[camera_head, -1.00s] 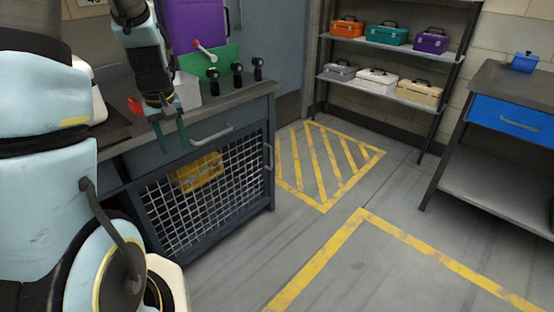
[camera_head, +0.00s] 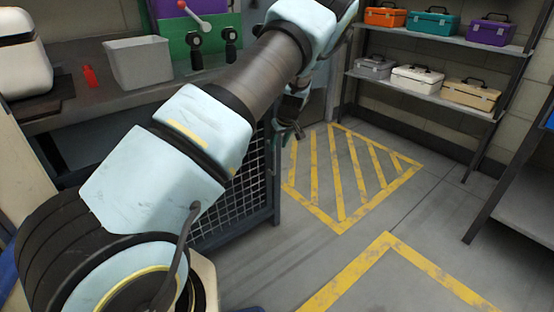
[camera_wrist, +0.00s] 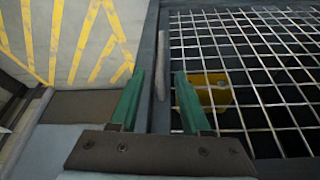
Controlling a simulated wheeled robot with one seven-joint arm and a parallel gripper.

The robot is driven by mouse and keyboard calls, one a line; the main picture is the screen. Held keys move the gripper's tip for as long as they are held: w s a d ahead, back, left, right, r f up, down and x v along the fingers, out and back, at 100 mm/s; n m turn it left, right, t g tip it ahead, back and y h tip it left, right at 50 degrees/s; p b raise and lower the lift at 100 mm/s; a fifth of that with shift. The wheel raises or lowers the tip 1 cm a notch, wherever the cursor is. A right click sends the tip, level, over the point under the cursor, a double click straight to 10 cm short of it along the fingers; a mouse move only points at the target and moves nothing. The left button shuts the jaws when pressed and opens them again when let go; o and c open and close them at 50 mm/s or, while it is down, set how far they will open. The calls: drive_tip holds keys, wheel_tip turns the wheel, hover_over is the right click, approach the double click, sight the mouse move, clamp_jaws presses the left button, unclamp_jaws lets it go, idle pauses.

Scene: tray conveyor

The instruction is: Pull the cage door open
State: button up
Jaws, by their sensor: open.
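The cage door (camera_wrist: 265,42) has a wire mesh in a dark frame. In the head view, part of its mesh (camera_head: 238,203) shows below my arm, on the front of the workbench cabinet. It looks closed. Its grey vertical bar handle (camera_wrist: 160,62) stands between the two green fingers of my gripper (camera_wrist: 159,80) in the wrist view. The fingers are open, one on each side of the handle, with gaps visible. In the head view my gripper (camera_head: 286,138) is at the door's right edge, and the handle cannot be made out there.
A yellow toolbox (camera_wrist: 214,92) sits behind the mesh. The bench top (camera_head: 80,100) holds a grey bin (camera_head: 138,63) and a small red bottle (camera_head: 89,76). A shelf rack (camera_head: 430,88) with several toolboxes stands at the back right. Yellow-striped floor (camera_head: 345,180) right of the cabinet is clear.

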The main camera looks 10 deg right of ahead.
drive_tip(key=b, duration=0.1)
hover_over(274, 172)
drive_tip(key=f, duration=0.8)
drive_tip(key=shift+w+d+f, duration=0.1)
drive_tip(key=shift+w+d, duration=0.05)
drive_tip(key=shift+w, duration=0.1)
drive_tip(key=shift+c, duration=0.2)
clamp_jaws()
idle(0.6)
